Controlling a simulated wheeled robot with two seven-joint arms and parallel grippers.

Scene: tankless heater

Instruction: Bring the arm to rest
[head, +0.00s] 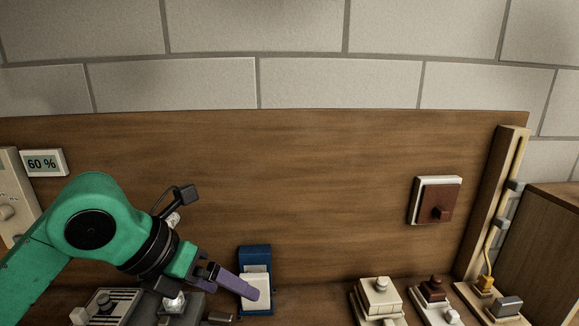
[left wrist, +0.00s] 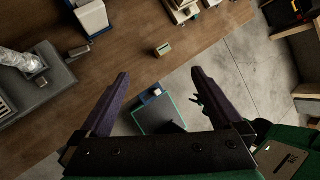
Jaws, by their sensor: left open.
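My left arm (head: 95,225) is green and comes in from the left in the head view. My left gripper (head: 240,305) has purple fingers and is open. In the head view one finger overlaps the white front of a blue-backed device (head: 256,280); I cannot tell whether they touch. In the left wrist view both fingers of the left gripper (left wrist: 160,73) are spread wide with nothing between them. My right gripper does not show clearly in either view.
Cream blocks (head: 380,295) and a socket with a yellow plug (head: 485,284) stand at right. A small box (left wrist: 163,49) lies near the counter's edge; grey floor lies beyond.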

